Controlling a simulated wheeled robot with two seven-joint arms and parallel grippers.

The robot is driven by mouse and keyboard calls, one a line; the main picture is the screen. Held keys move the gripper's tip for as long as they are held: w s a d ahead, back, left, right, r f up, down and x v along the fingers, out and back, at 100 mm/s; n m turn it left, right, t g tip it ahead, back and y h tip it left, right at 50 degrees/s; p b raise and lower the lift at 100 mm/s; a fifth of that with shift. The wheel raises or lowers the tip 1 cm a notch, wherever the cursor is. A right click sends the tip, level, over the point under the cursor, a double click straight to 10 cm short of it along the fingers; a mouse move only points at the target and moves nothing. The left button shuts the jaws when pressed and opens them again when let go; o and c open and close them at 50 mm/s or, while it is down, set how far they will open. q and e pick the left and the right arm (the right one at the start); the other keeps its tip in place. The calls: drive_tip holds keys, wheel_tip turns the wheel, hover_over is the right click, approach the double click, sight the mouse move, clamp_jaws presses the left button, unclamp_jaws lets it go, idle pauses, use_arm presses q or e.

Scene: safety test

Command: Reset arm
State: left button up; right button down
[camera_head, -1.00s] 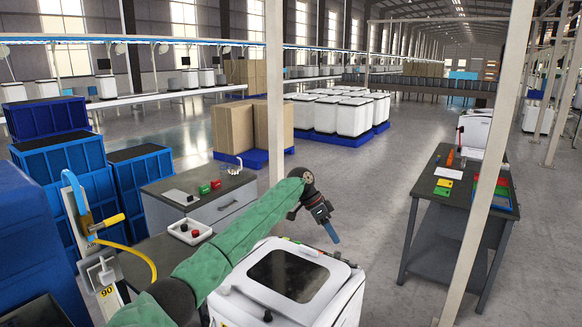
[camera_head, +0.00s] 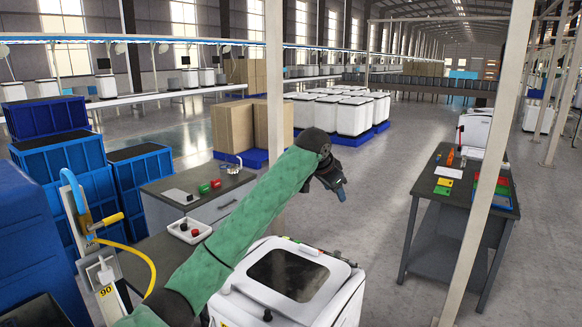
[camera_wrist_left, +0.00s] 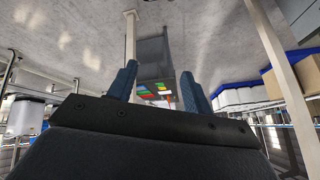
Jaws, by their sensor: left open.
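My left arm, in a green sleeve, comes in from the lower left in the head view and reaches up over a white machine (camera_head: 290,285) with a dark window in its lid. My left gripper (camera_head: 341,192) is at the arm's end, in the air above and behind the machine. In the left wrist view its two blue fingers (camera_wrist_left: 160,88) stand apart with nothing between them. My right gripper is in neither view.
A grey cabinet (camera_head: 200,200) stands left of the arm. A dark workbench (camera_head: 455,225) with coloured cards is at the right. Upright posts (camera_head: 275,90) stand behind the arm and at the right (camera_head: 490,160). Blue crates (camera_head: 65,160) are at the left. Floor between machine and workbench is clear.

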use_arm(q)
drive_tip(key=s+a+f+n+t+y+b, duration=0.25)
drive_tip(key=s+a+f+n+b, duration=0.4)
drive_tip(key=s+a+f, duration=1.7)
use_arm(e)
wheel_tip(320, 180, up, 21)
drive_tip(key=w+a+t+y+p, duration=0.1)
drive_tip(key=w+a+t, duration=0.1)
use_arm(q)
drive_tip(key=s+a+f+n+g+b, duration=0.1)
drive_tip(key=s+a+f+g+b, duration=0.1)
drive_tip(key=s+f, duration=1.5)
drive_tip(key=s+a+f+n+g+b, duration=0.2)
drive_tip(key=s+f+g, duration=0.2)
drive_tip(key=s+f, duration=1.4)
drive_tip(key=shift+s+a+y, duration=0.3)
drive_tip(key=shift+a+y, duration=0.05)
drive_tip(key=shift+a, duration=0.05)
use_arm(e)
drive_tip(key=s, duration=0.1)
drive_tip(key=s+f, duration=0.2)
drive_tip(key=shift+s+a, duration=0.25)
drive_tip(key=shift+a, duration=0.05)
use_arm(q)
drive_tip(key=shift+f+n+g, duration=0.1)
drive_tip(key=shift+n+g, duration=0.15)
